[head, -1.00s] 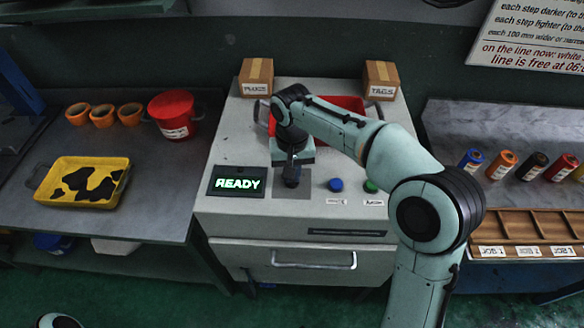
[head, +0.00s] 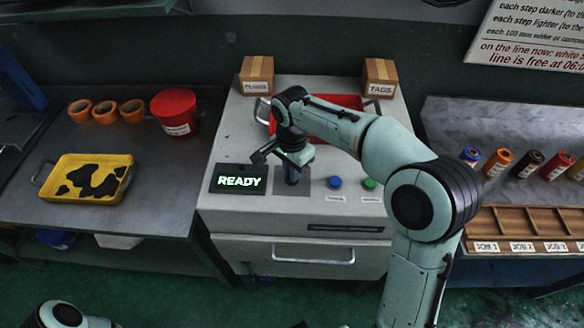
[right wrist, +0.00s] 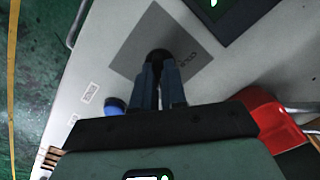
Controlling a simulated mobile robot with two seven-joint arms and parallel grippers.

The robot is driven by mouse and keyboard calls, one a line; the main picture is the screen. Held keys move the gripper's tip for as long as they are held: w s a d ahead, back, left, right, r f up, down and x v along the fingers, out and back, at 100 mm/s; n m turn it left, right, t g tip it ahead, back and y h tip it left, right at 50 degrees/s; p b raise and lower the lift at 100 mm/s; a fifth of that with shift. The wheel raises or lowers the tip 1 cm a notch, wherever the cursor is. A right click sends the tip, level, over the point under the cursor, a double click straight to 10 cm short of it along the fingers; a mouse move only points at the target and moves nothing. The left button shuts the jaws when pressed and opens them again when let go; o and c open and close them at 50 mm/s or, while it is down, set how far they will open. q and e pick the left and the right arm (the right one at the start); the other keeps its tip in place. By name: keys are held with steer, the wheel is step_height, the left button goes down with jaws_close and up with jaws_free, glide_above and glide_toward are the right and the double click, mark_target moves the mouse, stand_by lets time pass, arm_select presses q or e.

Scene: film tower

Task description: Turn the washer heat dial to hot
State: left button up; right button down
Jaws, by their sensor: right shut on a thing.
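The washer (head: 225,215) is the pale grey machine in the middle, with a screen (head: 238,180) reading READY in green. The heat dial (right wrist: 160,54) is a dark round knob on a darker grey square plate (right wrist: 140,45). Small lettering on the plate seems to read COLD. My right gripper (right wrist: 159,75) is shut on the dial from above; its fingers hide much of the knob and its pointer. In the head view, the right gripper (head: 291,176) stands over the plate. My left gripper is out of view.
Blue (head: 335,182) and green (head: 369,183) buttons sit right of the dial. A red tray (head: 345,103) and two cardboard boxes (head: 257,75) are behind the arm. A yellow tray (head: 112,195) and red bucket (head: 175,111) stand on the left table; spools (head: 498,162) stand on the right.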

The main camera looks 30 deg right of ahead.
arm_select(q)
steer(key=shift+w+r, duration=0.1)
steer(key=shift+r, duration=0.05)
arm_select(e)
steer(key=shift+m, duration=0.6)
steer(key=c, duration=1.2)
jaws_free()
arm_select(q)
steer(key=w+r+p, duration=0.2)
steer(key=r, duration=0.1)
steer(key=shift+p, duration=0.3)
arm_select(e)
step_height(320, 180, up, 14)
steer(key=shift+f, duration=0.25)
steer(key=shift+f, duration=0.1)
